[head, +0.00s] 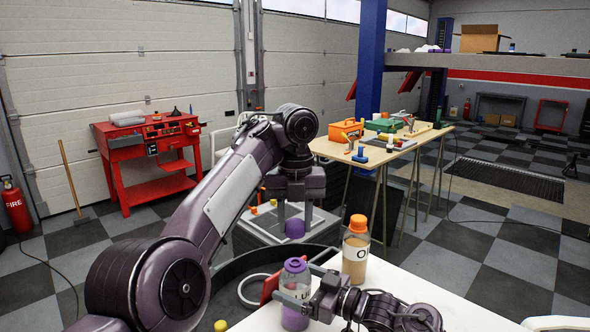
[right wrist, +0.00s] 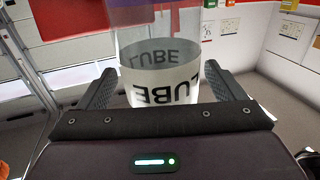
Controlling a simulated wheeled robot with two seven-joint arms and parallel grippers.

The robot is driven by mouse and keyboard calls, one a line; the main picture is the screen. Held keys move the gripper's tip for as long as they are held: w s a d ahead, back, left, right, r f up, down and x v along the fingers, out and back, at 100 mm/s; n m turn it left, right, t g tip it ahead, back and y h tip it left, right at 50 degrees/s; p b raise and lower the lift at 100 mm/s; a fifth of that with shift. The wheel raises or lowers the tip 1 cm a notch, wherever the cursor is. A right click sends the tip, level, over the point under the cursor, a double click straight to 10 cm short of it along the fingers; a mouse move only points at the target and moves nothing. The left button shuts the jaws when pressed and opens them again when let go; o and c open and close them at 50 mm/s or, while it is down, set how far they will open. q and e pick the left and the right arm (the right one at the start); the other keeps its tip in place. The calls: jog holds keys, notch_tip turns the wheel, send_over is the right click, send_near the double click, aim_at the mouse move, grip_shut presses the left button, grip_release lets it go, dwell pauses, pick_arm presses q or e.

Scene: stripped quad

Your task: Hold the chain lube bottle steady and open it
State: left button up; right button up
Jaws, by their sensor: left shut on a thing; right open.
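The chain lube bottle (head: 296,280) is clear, with a white LUBE label and purple at its top and base. It is near the left edge of the white table, low in the head view. My right gripper (head: 308,285) is open, with its fingers on both sides of the bottle. In the right wrist view the labelled bottle (right wrist: 165,85) shows between the fingers, with small gaps beside it. My left gripper (head: 294,214) points down above the bottle, shut on a purple cap (head: 295,229). The cap appears apart from the bottle below it.
A bottle with an orange cap (head: 356,250) stands on the white table (head: 420,287), right of the lube bottle. A partly hidden red thing (head: 270,288) is left of the lube bottle. A wooden workbench (head: 345,152) with tools and a red cart (head: 150,150) are farther back.

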pick_arm(q)
notch_tip(320, 180, up, 5)
jog(key=shift+f, duration=0.1)
jog(key=shift+f+n, duration=0.55)
jog(key=shift+n, duration=0.25)
jog(key=shift+f+n, duration=0.45)
jog(key=shift+n, duration=0.35)
jog(key=shift+f+n, duration=0.3)
jog(key=shift+n, duration=0.5)
